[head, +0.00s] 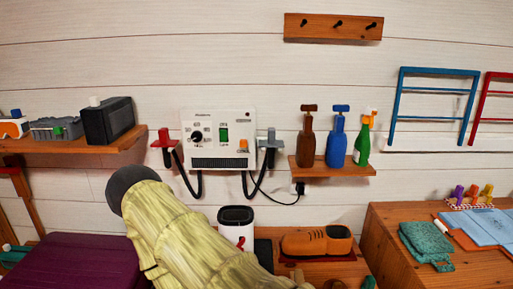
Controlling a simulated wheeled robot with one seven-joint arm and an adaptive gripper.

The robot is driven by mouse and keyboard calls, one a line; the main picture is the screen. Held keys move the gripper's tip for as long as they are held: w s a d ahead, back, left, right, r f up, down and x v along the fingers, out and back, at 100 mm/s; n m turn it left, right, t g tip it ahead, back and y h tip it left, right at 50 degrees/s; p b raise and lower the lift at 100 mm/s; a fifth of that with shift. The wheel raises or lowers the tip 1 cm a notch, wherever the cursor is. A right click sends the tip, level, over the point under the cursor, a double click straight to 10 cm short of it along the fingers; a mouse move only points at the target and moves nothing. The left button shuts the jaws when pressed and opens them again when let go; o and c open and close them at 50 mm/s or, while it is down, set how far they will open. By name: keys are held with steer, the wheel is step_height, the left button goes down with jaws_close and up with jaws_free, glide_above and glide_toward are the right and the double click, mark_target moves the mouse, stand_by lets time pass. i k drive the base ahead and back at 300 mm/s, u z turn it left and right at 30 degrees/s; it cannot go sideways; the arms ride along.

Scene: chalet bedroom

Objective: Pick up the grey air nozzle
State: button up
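The grey air nozzle (269,146) is at the right side of a white wall unit (218,138), in the head view. It looks upright, with a dark hose hanging below it in a loop. A similar red nozzle (164,144) is at the unit's left side, with its own dark hose. My arm, in a pale yellow-green sleeve with a dark rounded end, crosses the lower left and middle of the view. My gripper is not visible, so its opening and distance from the nozzle cannot be seen.
A wooden shelf (333,170) with brown, blue and green bottles is just right of the grey nozzle. A left shelf (75,147) holds a black box. A wooden cabinet (400,262) is at right.

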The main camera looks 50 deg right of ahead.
mark_target(271, 143)
steer(key=z, duration=1.65)
